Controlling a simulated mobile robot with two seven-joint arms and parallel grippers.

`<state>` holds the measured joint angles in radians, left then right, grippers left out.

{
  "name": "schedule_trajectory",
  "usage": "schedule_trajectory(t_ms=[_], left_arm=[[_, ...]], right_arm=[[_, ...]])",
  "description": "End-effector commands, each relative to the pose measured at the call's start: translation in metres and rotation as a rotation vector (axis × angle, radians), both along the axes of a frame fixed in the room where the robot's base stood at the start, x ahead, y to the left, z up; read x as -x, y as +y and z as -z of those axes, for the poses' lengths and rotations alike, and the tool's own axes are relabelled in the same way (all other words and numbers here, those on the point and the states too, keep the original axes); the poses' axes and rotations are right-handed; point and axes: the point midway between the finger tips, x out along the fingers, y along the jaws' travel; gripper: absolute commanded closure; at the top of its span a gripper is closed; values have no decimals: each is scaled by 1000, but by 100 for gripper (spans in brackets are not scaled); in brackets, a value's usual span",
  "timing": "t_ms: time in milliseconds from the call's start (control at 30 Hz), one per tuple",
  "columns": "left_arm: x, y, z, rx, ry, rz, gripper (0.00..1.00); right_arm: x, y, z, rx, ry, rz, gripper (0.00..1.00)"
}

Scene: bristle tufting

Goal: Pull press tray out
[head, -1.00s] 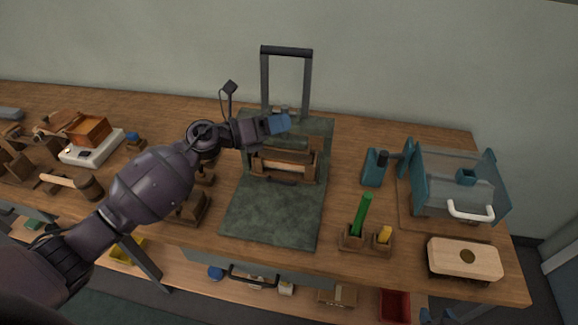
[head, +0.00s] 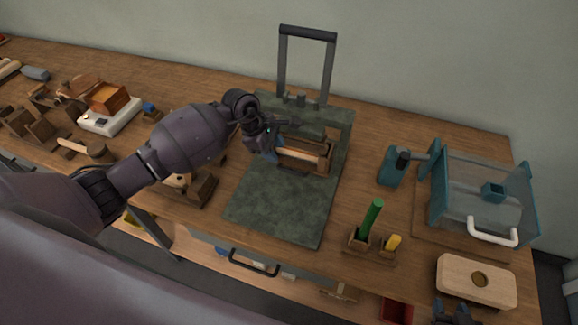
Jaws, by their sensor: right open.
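The press (head: 308,35) has a tall dark lever frame and stands at the back of a mottled green base plate (head: 275,205). The wooden press tray (head: 318,160) sits inside it under the green press block, with a dark handle (head: 293,172) low on its front. My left gripper (head: 272,150) is at the tray's left end, blue fingertips pointing down. Its arm hides part of the press's left side, and contact and finger gap are unclear. My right gripper (head: 452,313) shows only at the bottom edge, open and away from the press.
Right of the press stand a teal clamp (head: 393,168), holders with a green stick (head: 371,218) and a yellow piece (head: 393,242), a clear-shielded machine (head: 485,190) and a wooden block (head: 475,280). A white scale (head: 110,118) stands left. The plate's front is clear.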

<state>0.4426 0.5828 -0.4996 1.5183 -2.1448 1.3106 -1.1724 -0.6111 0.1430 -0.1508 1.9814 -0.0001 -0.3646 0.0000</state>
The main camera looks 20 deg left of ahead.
Motion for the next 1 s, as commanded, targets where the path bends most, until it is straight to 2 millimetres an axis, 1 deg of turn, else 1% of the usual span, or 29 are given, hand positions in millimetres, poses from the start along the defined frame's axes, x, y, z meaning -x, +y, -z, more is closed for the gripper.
schedule_trajectory(t_ms=[300,400,500,700,1000], left_arm=[[-7,-22,49,5,4,-4,61],[-9,-28,63,4,5,-4,61],[-12,-32,72,4,2,-4,61],[-14,-36,83,2,1,-2,61],[-14,-37,85,2,0,-2,61]], right_arm=[[0,0,-3,-1,0,1,57],[-1,0,-3,-1,-1,0,57],[-2,0,-3,-1,-2,0,57],[-2,0,-3,-1,-3,0,57],[-2,0,-3,-1,-3,0,57]])
